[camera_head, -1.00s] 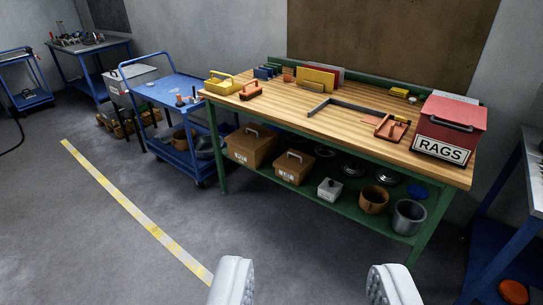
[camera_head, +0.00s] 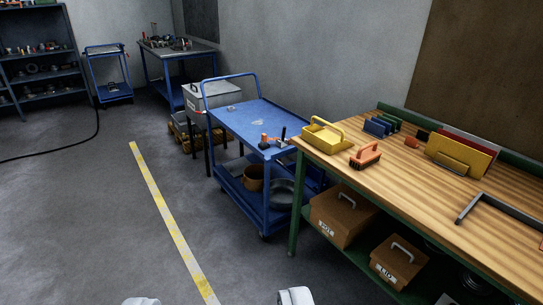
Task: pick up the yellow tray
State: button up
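The yellow tray (camera_head: 320,139), an open tote with an arched handle, sits on the left end of the wooden workbench top (camera_head: 400,187), close to its edge. A small orange-handled brush-like thing (camera_head: 366,155) lies just right of it. My gripper (camera_head: 218,298) shows only as two white fingertips at the bottom edge, spread wide apart with nothing visible between them. It is well short of the bench and to the left of the tray in the picture. Most of the fingers are out of frame.
A blue cart (camera_head: 250,125) stands left of the bench, close to its end. Yellow upright plates (camera_head: 458,155) stand on the bench. Floor (camera_head: 85,220) is clear around the yellow line (camera_head: 172,222).

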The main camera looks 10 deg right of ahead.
aim_at(329, 132)
jog(key=u, duration=0.05)
jog(key=i, duration=1.45)
jog(key=z, duration=0.5)
jog(key=i, duration=1.35)
jog(key=z, duration=0.35)
